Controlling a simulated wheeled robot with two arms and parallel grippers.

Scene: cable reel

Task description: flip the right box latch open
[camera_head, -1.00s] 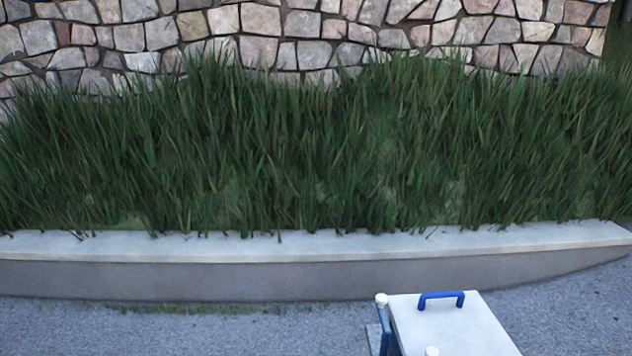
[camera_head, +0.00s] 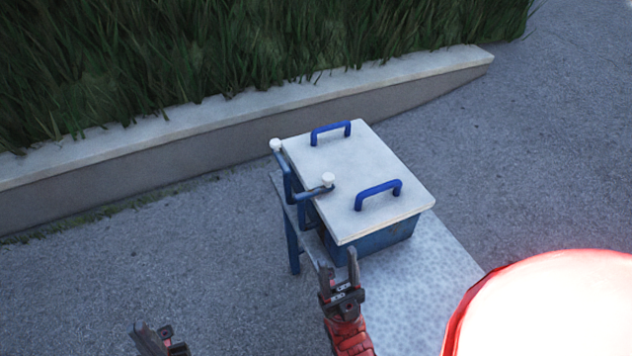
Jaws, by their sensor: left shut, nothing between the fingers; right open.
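A blue box with a white lid (camera_head: 375,185) stands on a pale, speckled bench. On its left side are two blue bar latches with white knobs. The right latch (camera_head: 328,181) is the nearer one, its bar reaching out to the knob beside the lid edge. The other latch (camera_head: 276,146) is further back. My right gripper (camera_head: 339,265) is open and empty, just in front of the box's near left corner and apart from the right latch. My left gripper (camera_head: 156,334) is shut and empty at the bottom edge, left of the bench and partly cut off.
Two blue handles stand on the lid, one far (camera_head: 331,131) and one near (camera_head: 378,192). The bench top (camera_head: 425,285) runs toward the lower right, where a glaring red-rimmed shape hides part of it. A low stone kerb (camera_head: 200,130) with grass lies behind. Pavement at left is clear.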

